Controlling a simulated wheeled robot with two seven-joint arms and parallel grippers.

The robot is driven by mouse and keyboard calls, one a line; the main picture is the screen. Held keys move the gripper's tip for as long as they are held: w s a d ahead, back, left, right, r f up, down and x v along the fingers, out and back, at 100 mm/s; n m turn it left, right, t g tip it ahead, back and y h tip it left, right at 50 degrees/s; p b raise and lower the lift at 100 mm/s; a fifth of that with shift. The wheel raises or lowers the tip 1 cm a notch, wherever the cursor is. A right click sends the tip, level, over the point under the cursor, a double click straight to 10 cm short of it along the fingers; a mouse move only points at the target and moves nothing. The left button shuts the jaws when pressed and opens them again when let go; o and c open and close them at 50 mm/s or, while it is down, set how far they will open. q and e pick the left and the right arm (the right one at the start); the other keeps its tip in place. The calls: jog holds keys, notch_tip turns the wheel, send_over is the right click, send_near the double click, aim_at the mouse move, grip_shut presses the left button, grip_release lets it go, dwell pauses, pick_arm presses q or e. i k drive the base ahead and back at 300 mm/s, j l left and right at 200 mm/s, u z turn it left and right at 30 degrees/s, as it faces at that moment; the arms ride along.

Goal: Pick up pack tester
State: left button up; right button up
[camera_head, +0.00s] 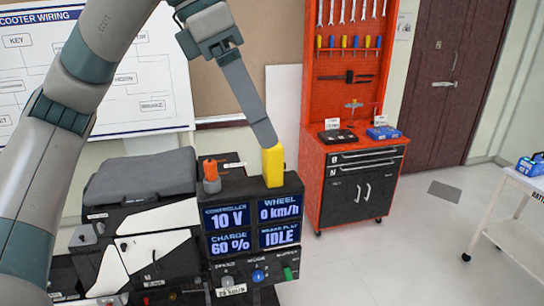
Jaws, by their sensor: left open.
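A yellow upright block-shaped device (273,167), which I take to be the pack tester, stands on top of the dark console at the centre; I see no readable label on it. My left gripper (265,138) reaches down from above with a long grey finger whose tip is at the top of the yellow device. The gripper is open. Only one finger shows clearly, so I cannot tell whether it touches the device. My right gripper is out of view.
An orange-and-grey tool (211,177) stands left of the yellow device on the console (238,186), with lit displays below. A grey seat (140,176) is at left. A red tool cabinet (358,100) stands behind right.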

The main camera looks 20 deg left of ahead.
aim_at(273, 159)
jog(key=i+j, duration=0.3)
jog(key=i, duration=0.2)
jog(key=i+j, duration=0.3)
jog(key=i, duration=0.2)
